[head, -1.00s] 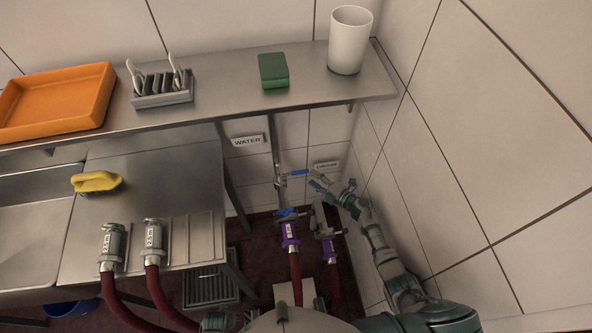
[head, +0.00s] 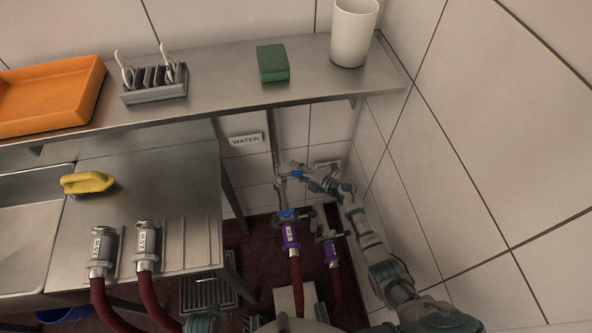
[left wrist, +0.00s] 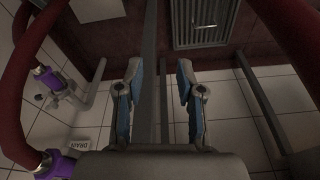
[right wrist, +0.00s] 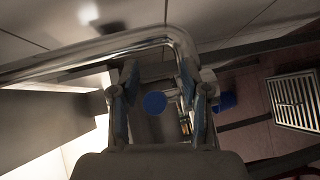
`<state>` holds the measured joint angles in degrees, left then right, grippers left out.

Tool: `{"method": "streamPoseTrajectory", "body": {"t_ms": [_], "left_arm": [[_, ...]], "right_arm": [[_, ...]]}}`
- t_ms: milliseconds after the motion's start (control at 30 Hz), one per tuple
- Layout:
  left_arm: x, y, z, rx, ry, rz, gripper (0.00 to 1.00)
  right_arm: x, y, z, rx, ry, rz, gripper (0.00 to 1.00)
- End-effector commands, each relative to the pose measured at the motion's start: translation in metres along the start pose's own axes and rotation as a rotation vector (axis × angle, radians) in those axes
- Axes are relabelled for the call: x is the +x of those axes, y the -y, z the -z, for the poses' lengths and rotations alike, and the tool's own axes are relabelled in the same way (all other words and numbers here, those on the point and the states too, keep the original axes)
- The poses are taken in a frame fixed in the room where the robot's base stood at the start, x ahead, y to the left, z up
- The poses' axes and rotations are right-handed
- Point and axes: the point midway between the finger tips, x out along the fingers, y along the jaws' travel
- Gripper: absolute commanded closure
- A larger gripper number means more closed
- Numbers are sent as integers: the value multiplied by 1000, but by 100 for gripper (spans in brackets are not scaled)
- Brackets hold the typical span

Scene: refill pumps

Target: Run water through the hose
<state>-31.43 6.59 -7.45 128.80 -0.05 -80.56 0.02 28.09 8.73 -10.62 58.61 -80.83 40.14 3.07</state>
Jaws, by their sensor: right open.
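A metal water pipe (head: 276,145) runs down from the shelf, beside a WATER sign (head: 246,140). A blue valve handle (head: 298,175) sits on it. My right gripper (head: 304,174) is open at this handle; in the right wrist view the blue handle end (right wrist: 155,103) lies between its fingers (right wrist: 160,100). Below, a red hose (head: 296,268) with a purple coupling (head: 290,236) hangs under a second blue-handled valve (head: 287,215). Another purple coupling (head: 331,254) is beside it. My left gripper (left wrist: 160,80) is open and empty in the left wrist view, low near the floor.
Two hoses with metal couplings (head: 146,240) lie on the steel counter (head: 185,185) with a yellow brush (head: 88,182). The shelf (head: 215,95) holds an orange tray (head: 50,95), rack, green sponge (head: 272,63) and white cup (head: 354,32). The tiled wall (head: 460,130) closes off the right side. A floor grate (left wrist: 207,22) lies below.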

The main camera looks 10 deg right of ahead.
Motion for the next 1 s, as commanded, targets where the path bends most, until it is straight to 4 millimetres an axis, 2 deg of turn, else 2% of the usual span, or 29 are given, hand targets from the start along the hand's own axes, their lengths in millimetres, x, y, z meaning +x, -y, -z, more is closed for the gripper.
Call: {"method": "streamPoseTrajectory", "body": {"t_ms": [233, 267, 433, 767, 1000], "left_arm": [[-2, 0, 0, 0, 0, 1, 62], [-2, 0, 0, 0, 0, 1, 62], [-1, 1, 1, 0, 2, 1, 62], [0, 0, 3, 0, -5, 0, 62], [51, -2, -10, 6, 17, -2, 62]], "right_arm": [[1, -1, 0, 0, 0, -1, 54], [1, -1, 0, 0, 0, -1, 56], [1, -1, 0, 1, 0, -1, 99], [0, -1, 0, 4, 14, -2, 100], [-7, -2, 5, 22, 124, -16, 100]]}}
